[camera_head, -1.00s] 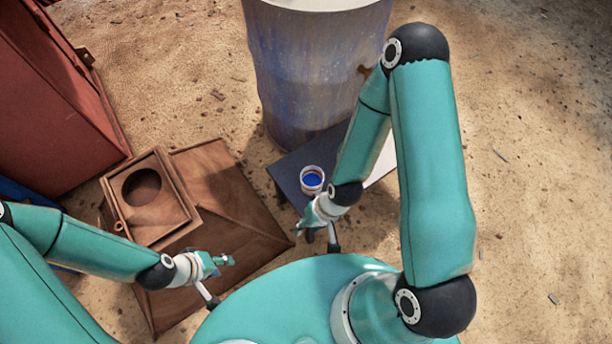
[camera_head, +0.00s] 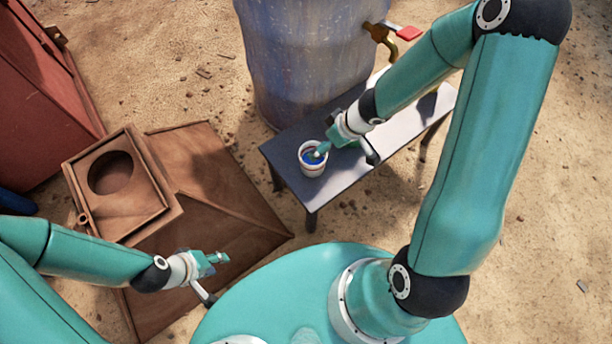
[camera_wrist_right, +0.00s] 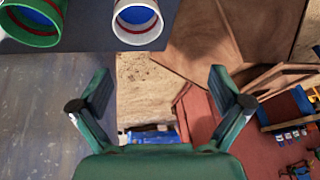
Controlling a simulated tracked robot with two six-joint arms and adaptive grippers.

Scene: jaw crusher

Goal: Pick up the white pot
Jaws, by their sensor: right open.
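The white pot (camera_head: 313,169), with a blue inside, stands upright near the left end of the dark table (camera_head: 290,177). In the right wrist view the white pot (camera_wrist_right: 137,33) is at the top, partly cut off, beyond the spread fingers. My right gripper (camera_wrist_right: 160,88) is open with nothing between its fingers. In the head view the right gripper (camera_head: 324,146) is at the pot's upper right and overlaps its rim; contact cannot be told. My left gripper (camera_head: 214,260) is away to the lower left, over the brown metal; its finger gap is unclear.
A green pot (camera_wrist_right: 32,38) stands beside the white one in the right wrist view. A large blue-grey barrel (camera_head: 305,60) with a red-handled tap (camera_head: 408,33) stands behind the table. Rusty brown metalwork (camera_head: 215,180) is left of the table. Sandy ground lies right.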

